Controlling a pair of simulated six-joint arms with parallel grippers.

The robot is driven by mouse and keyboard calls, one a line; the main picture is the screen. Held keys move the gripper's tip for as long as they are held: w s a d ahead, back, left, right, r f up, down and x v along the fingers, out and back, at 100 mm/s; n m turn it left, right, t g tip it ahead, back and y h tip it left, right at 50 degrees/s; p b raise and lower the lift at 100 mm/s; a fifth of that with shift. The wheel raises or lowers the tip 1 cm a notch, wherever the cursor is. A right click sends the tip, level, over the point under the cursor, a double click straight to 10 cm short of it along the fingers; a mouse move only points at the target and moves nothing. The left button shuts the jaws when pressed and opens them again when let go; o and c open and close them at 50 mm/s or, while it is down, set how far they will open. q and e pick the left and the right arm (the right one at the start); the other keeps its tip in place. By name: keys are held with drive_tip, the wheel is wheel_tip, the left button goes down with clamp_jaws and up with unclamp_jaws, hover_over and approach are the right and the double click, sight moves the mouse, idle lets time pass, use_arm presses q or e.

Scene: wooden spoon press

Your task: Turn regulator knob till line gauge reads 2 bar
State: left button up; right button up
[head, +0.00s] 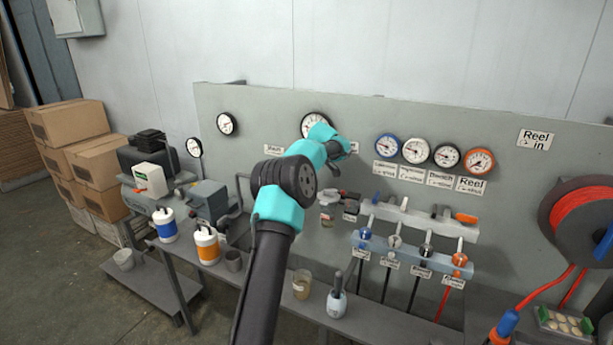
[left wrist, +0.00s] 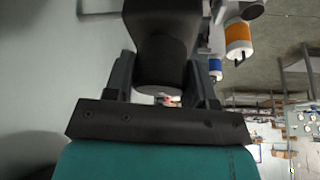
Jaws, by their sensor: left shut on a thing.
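My left gripper (head: 333,170) is at the grey panel below the middle gauge, partly hidden by its own wrist. In the left wrist view its two fingers (left wrist: 163,75) stand on either side of a dark, round knob-like part, the regulator knob (left wrist: 162,40), and are shut on it. In the head view the knob is hidden behind my arm. The likely line gauge (head: 312,119), white-faced with a dark rim, sits just above my wrist, its lower edge covered. Its reading is too small to tell. My right gripper is in neither view.
Several small gauges (head: 415,150) sit to the right above labels. A valve row (head: 425,218) and hose fittings (head: 410,248) are below them. A red hose reel (head: 585,215) is at far right. Blue and orange canisters (head: 206,245) stand on the left bench.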

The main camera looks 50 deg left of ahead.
use_arm(q)
drive_tip(key=o, duration=0.9)
drive_tip(key=shift+r, duration=0.1)
drive_tip(key=v, duration=1.7)
drive_tip(key=shift+r, duration=0.1)
